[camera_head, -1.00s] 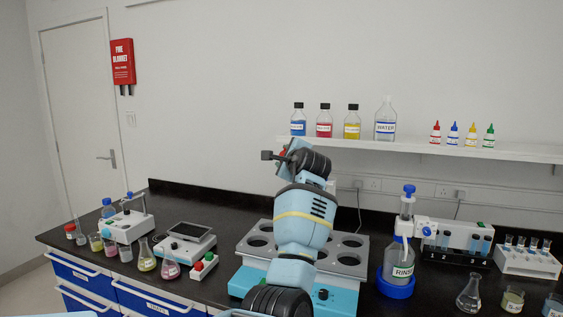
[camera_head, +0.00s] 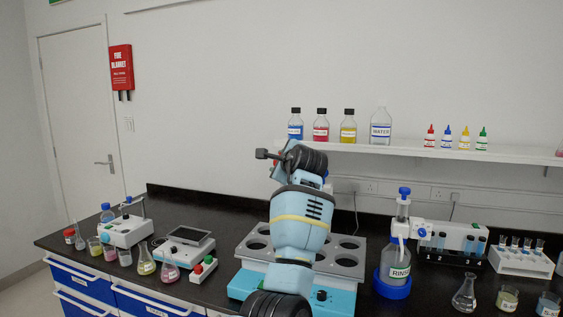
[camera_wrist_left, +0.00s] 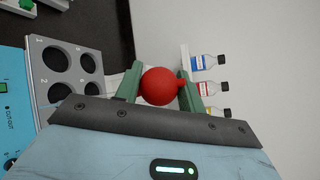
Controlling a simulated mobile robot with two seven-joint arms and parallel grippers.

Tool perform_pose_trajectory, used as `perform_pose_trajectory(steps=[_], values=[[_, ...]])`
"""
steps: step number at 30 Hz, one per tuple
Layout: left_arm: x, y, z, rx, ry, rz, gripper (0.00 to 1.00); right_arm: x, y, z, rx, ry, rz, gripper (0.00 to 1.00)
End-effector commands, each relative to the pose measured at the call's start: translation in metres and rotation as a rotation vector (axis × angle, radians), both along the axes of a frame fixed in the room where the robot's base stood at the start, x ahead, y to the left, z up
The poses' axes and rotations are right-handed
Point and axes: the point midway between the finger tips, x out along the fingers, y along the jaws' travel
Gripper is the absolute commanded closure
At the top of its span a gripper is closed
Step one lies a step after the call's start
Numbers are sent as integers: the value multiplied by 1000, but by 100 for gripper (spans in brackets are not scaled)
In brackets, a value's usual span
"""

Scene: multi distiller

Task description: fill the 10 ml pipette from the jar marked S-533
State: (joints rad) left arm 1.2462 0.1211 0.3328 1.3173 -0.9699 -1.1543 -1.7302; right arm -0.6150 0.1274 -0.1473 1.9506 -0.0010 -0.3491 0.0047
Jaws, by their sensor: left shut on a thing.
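My left gripper (camera_wrist_left: 160,92) is shut on a round red bulb (camera_wrist_left: 160,86), seen between its green fingers in the left wrist view. Whether this bulb belongs to the 10 ml pipette cannot be told, and no glass tube shows below it. In the head view my left arm rises over the water-bath block, and its gripper is mostly hidden behind the wrist. My right gripper is not in view.
The block with round wells (camera_head: 348,262) stands mid-bench. Flasks and a balance (camera_head: 185,250) stand left. A wall shelf (camera_head: 450,153) with bottles is behind the arm.

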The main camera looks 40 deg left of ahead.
Motion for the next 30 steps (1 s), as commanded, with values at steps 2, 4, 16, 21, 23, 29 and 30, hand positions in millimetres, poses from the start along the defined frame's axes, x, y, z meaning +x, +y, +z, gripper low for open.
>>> perform_pose_trajectory(steps=[2, 4, 16, 21, 23, 29, 30], values=[[-5, -3, 0, 0, -1, 0, 68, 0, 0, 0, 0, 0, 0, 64], [-9, -5, 0, 0, -1, 0, 68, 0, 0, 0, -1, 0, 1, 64], [-34, -16, 0, 0, -2, 1, 68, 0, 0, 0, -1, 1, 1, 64], [-43, -20, 0, -1, -1, -1, 68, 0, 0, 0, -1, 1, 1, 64], [-44, -21, 0, -1, -1, -1, 68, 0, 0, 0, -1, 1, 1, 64], [-45, -21, 0, -1, -1, -1, 68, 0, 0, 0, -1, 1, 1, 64], [-45, -21, 0, -1, -1, -1, 68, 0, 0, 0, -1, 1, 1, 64]])
